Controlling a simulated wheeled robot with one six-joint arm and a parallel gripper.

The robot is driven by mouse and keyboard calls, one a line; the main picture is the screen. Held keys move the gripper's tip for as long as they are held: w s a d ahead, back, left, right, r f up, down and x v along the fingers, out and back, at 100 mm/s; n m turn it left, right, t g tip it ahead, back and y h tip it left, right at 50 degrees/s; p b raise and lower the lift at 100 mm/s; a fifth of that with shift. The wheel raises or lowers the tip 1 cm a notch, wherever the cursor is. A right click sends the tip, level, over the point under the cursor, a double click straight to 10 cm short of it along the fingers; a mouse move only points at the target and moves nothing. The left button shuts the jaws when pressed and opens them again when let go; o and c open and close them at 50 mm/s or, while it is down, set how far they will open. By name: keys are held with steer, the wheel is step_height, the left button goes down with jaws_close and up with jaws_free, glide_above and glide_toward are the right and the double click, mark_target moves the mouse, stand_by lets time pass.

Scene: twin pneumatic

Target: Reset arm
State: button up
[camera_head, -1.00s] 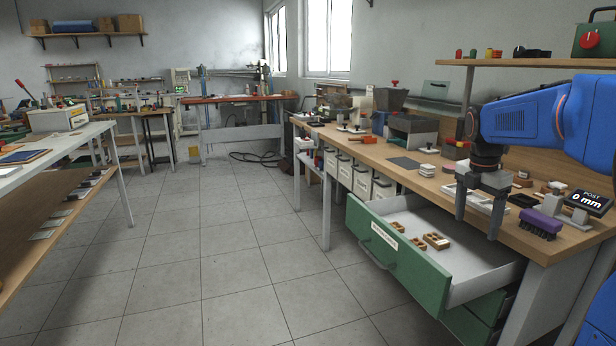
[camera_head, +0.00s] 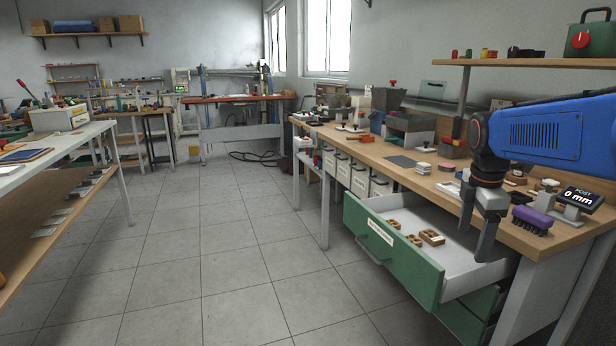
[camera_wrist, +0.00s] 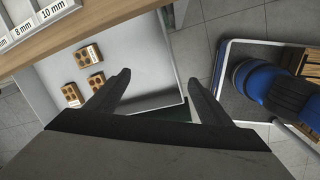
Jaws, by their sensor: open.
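My gripper (camera_head: 476,222) is open and empty in the head view, its fingers pointing down over the right end of the open drawer. In the wrist view my gripper (camera_wrist: 158,90) shows two dark fingers spread apart with nothing between them. The green-fronted drawer (camera_head: 397,262) is pulled out below the bench top. Several small brown blocks with holes lie in its left part, one of them a wooden block (camera_head: 432,237); they also show as a wooden block (camera_wrist: 82,57) in the wrist view, clear of the fingers.
The workbench (camera_head: 400,165) carries bins, a purple brush (camera_head: 532,220) and a small display (camera_head: 582,198) reading 0 mm. A shelf (camera_head: 540,63) with a green case stands above it. A white table (camera_head: 60,150) is at left.

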steer(key=s+a+f+m+t, duration=0.1)
steer(key=s+a+f+m, duration=0.2)
steer(key=s+m, duration=0.2)
steer(key=s+a+f+m+t, duration=0.1)
steer(key=s+a+f+m, duration=0.2)
steer(key=s+m, duration=0.3)
steer(key=s+a+f+m+t+y, duration=0.1)
steer(key=s+a+f+m, duration=0.2)
steer(key=s, duration=0.9)
steer(key=f+m, duration=0.2)
steer(key=shift+a+m, duration=0.35)
steer(key=shift+m, duration=0.05)
steer(key=shift+r, duration=0.1)
